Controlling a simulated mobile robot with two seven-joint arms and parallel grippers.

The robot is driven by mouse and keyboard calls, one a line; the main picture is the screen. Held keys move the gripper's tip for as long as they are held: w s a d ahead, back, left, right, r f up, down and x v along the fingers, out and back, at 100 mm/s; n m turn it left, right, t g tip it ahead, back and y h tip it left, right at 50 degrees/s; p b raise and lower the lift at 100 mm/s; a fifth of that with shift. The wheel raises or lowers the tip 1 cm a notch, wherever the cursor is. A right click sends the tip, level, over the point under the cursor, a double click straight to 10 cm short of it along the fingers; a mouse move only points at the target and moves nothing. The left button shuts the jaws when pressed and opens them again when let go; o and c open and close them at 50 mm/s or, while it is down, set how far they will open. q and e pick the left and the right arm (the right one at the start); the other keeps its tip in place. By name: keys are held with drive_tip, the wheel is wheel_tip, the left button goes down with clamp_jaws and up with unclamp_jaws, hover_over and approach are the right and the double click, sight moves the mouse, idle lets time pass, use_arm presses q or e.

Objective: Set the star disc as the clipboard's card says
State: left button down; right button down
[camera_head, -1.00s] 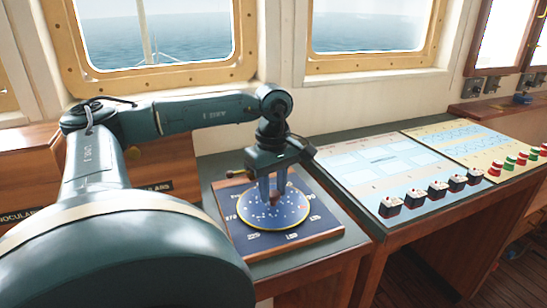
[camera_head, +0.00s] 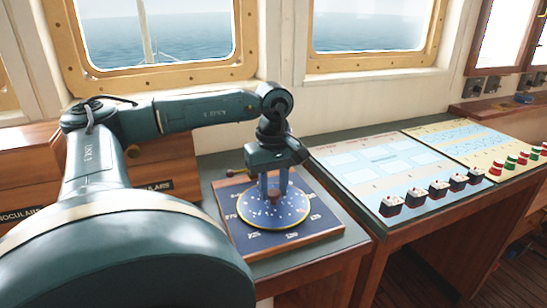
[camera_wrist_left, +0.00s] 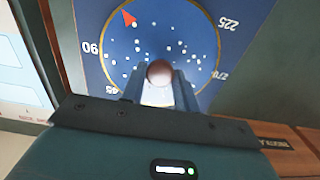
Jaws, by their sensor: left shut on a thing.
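The star disc (camera_head: 258,213) is a round blue plate with white star dots and a yellow rim, lying on a dark blue board with a wooden edge. My left gripper (camera_head: 274,192) points down at its middle, shut on the disc's reddish-brown knob (camera_wrist_left: 160,72). In the left wrist view the star disc (camera_wrist_left: 118,55) has a red pointer (camera_wrist_left: 128,17) near its rim, at the upper left. My fingers hide the disc's near part. The clipboard and its card are not in view.
A sloped chart desk (camera_head: 372,168) to the right holds small ship-like blocks (camera_head: 438,190) and, farther right, red and green pieces (camera_head: 510,163). Wooden drawers marked "binoculars" (camera_head: 158,186) stand at the left. Windows line the back wall.

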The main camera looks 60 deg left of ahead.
sight(274, 192)
use_arm(q)
drive_tip(key=c, duration=1.1)
unclamp_jaws()
drive_tip(key=shift+o, duration=0.2)
wheel_tip(274, 192, up, 13)
drive_tip(key=p, duration=0.5)
use_arm(e)
drive_tip(key=r, duration=0.1)
drive_tip(key=r+n, duration=0.1)
drive_tip(key=shift+s+d+r, duration=0.25)
drive_tip(key=shift+r, duration=0.05)
drive_tip(key=shift+w+h, duration=0.1)
drive_tip(key=shift+h, duration=0.2)
